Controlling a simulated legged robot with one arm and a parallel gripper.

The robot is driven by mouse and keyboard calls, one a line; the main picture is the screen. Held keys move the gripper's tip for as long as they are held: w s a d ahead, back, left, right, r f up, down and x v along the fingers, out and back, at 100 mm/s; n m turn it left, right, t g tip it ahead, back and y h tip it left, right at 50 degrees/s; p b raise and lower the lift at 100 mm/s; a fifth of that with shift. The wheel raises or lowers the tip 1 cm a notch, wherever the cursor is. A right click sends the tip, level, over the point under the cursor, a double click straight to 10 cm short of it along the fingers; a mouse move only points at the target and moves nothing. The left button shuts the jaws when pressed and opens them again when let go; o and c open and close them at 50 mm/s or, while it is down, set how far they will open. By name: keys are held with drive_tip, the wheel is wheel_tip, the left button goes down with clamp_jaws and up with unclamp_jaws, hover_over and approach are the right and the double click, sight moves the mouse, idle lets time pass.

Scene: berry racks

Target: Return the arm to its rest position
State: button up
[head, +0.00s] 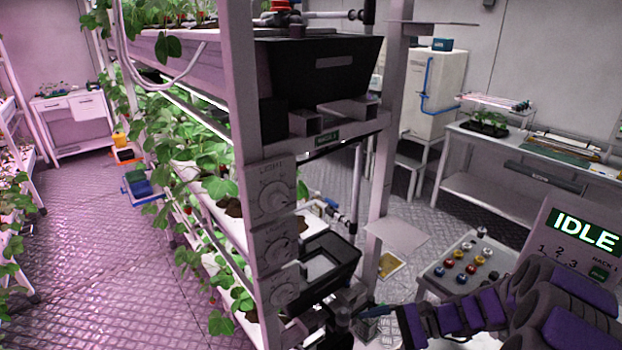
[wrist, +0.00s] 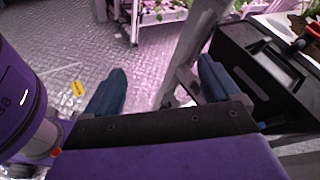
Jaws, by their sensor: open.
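My arm (head: 465,315), with purple and dark segments, reaches left from the lower right of the head view. My gripper (head: 358,312) is at its far end, low beside the rack's front post and just below a black bin. The black bin (wrist: 260,75) is close to the right finger there. Whether the fingers touch the rack or the bin cannot be told.
The plant rack (head: 245,130) with dial knobs stands in the middle. A control box (head: 465,270) with coloured knobs and a panel reading IDLE (head: 585,232) are at right. A bench (head: 500,150) stands behind. The left aisle floor (head: 100,240) is mostly clear.

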drive_tip(key=s+a+r+n+g+h, duration=0.2)
drive_tip(key=s+a+r+n+h, duration=0.2)
drive_tip(key=s, duration=0.4)
drive_tip(key=s+a+r+n+g+h, duration=0.25)
drive_tip(key=s+r+n, duration=0.2)
drive_tip(key=s, duration=0.35)
drive_tip(key=s+d+r+n+t+h, duration=0.1)
drive_tip(key=s+d+n+h, duration=0.1)
drive_tip(key=s+h, duration=0.2)
drive_tip(key=s+d+r+n+t+h, duration=0.2)
drive_tip(key=s+d+h, duration=0.1)
drive_tip(key=s, duration=0.6)
drive_tip(key=shift+d+n+h, duration=0.25)
drive_tip(key=shift+n+h, duration=0.1)
drive_tip(key=shift+h, duration=0.2)
